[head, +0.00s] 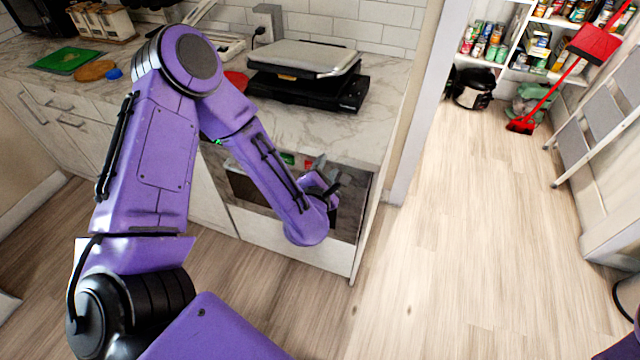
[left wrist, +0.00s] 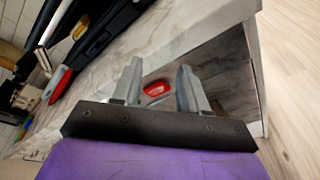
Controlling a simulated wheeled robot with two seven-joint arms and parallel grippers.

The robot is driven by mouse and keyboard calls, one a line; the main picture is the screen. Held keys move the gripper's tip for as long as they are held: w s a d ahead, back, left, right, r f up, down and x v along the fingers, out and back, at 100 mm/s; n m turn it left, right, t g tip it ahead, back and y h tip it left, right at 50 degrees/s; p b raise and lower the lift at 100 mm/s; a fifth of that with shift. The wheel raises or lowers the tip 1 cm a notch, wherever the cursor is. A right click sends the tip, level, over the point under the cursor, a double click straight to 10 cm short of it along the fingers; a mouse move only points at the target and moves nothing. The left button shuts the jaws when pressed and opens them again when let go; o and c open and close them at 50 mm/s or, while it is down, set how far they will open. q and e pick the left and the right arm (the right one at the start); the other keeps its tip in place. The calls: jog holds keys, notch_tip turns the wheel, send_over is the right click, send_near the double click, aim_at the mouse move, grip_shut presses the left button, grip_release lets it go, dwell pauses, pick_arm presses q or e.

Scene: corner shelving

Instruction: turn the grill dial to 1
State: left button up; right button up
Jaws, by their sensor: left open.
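The grill (head: 305,60), with a silver lid and black base, sits on the marble counter near its right end. Its black base shows at the upper left of the left wrist view (left wrist: 105,30). I cannot make out the dial or its setting in either view. My left gripper (head: 322,185) is in front of the counter, lower than the grill and apart from it. In the left wrist view its two fingers (left wrist: 160,78) stand apart with nothing gripped. My right gripper is not in view.
The marble counter (head: 385,110) has an open compartment (head: 345,200) below its edge, near my left gripper. A red item (left wrist: 157,89) shows beyond the fingers. A green board (head: 66,60) lies at the far left. Clear floor lies right; a red broom (head: 560,85) stands behind.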

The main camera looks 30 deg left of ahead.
pick_arm(q)
jog(key=f+m, duration=0.1)
jog(key=s+f+m, duration=0.1)
jog(key=f+m+g+h, duration=0.1)
jog(key=shift+s+d+f+m, duration=0.25)
jog(key=shift+d+m, duration=0.05)
jog(key=shift+d, duration=0.05)
